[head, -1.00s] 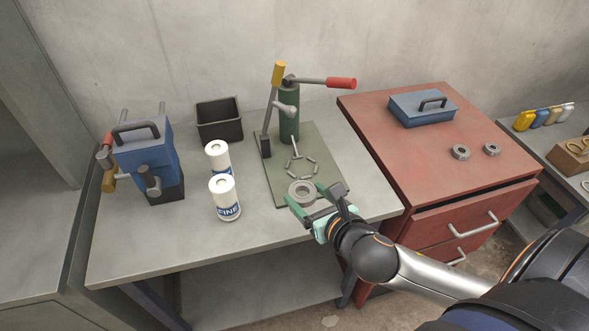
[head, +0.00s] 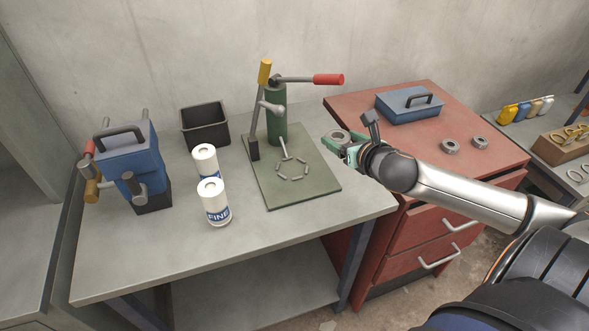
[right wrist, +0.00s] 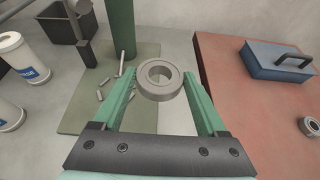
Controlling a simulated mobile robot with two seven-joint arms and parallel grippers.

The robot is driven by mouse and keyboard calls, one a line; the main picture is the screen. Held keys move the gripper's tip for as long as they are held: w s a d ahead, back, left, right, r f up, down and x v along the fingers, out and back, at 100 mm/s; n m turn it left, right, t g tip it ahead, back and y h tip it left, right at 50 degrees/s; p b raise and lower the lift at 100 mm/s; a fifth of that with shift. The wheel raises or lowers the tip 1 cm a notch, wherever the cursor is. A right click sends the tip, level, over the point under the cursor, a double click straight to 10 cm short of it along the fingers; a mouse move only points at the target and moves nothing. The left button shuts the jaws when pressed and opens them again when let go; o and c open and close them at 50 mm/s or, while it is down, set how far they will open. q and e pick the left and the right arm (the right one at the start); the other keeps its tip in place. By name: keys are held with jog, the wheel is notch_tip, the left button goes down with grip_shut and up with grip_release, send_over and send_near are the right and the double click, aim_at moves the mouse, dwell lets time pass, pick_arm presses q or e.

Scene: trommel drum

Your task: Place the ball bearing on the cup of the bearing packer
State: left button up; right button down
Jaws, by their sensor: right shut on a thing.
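My right gripper (head: 347,145) is shut on a grey ring-shaped ball bearing (head: 335,140). In the right wrist view the bearing (right wrist: 160,96) sits between the tips of the two green fingers, its hole facing up toward the camera. The bearing is held in the air to the right of a green base plate (head: 292,190), near the gap between bench and red cabinet. On that plate stands a green column (head: 277,120) with a red-tipped lever and a yellow-topped post. No clear cup shape can be made out. My left gripper is out of view.
Two white canisters (head: 215,205), a black bin (head: 205,125) and a blue device (head: 130,165) stand on the grey bench (head: 150,255). The red cabinet (head: 350,105) carries a blue box (head: 408,106) and two more bearings (head: 450,146). The bench's front right is clear.

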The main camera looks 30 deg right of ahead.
jog(key=w+a+f, duration=0.3)
jog(key=w+a, duration=0.2)
jog(key=b, duration=0.1)
send_over(295, 175)
jog(key=f, duration=0.5)
jog(key=shift+s+d, duration=0.1)
jog(key=shift+d, duration=0.1)
jog(key=shift+a+f, duration=0.15)
jog(key=shift+f, duration=0.15)
jog(key=shift+w+f+b, duration=0.2)
jog(key=shift+f+b, duration=0.1)
jog(key=shift+f, duration=1.25)
grip_release()
jog(key=shift+f, duration=0.1)
jog(key=p+v, duration=0.1)
jog(key=v, duration=1.1)
